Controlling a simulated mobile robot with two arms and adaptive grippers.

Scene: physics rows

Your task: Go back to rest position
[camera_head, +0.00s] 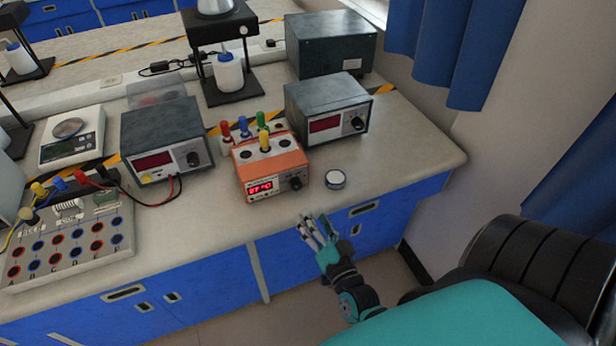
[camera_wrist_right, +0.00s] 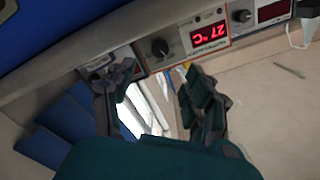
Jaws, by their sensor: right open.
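My right gripper (camera_head: 312,229) hangs in front of the bench's front edge in the head view, with its fingers pointing up toward the bench top. It is open, and nothing shows between its fingers. In the right wrist view the spread fingers of this gripper (camera_wrist_right: 157,82) show on both sides of a gap. The orange device with a red display (camera_head: 271,167) stands on the bench beyond the fingertips; it also shows upside down in the right wrist view (camera_wrist_right: 207,38). My left gripper is not in view.
Grey metered boxes (camera_head: 328,108), a scale (camera_head: 72,148) and a socket board (camera_head: 70,245) crowd the bench (camera_head: 405,160). Its right end is bare.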

